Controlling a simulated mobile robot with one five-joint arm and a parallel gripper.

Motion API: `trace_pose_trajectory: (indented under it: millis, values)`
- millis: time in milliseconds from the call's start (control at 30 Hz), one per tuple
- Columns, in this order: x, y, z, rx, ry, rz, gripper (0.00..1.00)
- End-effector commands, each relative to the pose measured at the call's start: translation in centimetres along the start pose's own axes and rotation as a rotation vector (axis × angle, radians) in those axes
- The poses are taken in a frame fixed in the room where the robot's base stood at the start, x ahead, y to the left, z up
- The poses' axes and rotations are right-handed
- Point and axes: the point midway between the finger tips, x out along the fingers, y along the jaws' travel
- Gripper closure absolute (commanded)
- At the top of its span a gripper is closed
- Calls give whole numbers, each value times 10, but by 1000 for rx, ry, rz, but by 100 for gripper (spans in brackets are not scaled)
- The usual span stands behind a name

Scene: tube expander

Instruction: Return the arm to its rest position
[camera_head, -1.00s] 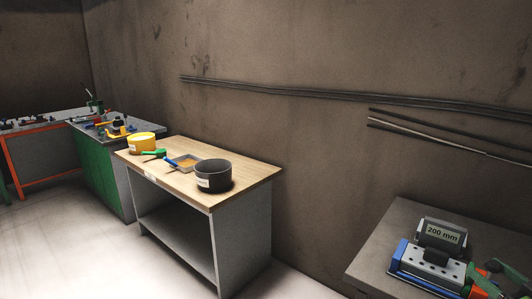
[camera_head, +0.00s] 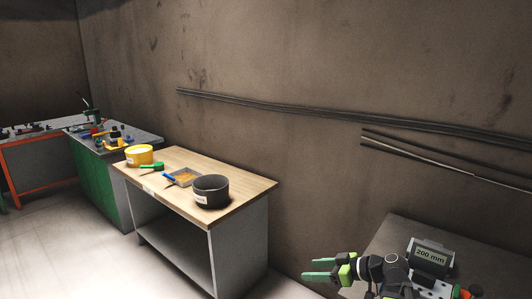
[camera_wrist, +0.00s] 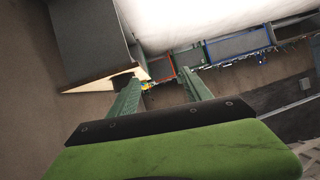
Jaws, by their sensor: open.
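My gripper (camera_head: 318,269) shows at the lower right of the head view, with its green fingers spread apart and pointing left. It is in the air in front of the grey table on the right, with nothing between the fingers. In the wrist view its two fingers (camera_wrist: 162,98) are apart and empty, over the green palm. My arm folds back from the gripper toward the bottom edge of the head view, where its lower part is cut off.
A wooden-top table (camera_head: 240,192) holds a black pot (camera_head: 211,192), a yellow pot (camera_head: 139,156) and a small tray (camera_head: 184,178). A device reading 200 mm (camera_head: 430,254) stands on the right table (camera_head: 400,233), partly behind my arm. Free floor (camera_head: 60,245) lies at the left.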

Motion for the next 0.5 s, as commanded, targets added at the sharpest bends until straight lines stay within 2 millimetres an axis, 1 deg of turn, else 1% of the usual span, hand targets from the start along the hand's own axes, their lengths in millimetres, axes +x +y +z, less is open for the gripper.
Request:
trace_pose_trajectory:
  millis: [33, 100, 167, 200, 233, 300, 367, 400, 500]
  values:
    - [29, -26, -1, 18, -97, -56, 43]
    - [58, -54, 13, 65, -248, -95, 43]
    - [75, -74, 27, 111, -384, -103, 43]
    - [82, -85, 38, 148, -480, -90, 43]
    - [85, -91, 46, 177, -547, -70, 43]
    - [83, -96, 66, 256, -694, 6, 43]
    - [73, -92, 84, 336, -804, 106, 43]
    - [61, -85, 96, 401, -863, 188, 43]
    - [31, -68, 117, 556, -963, 392, 43]
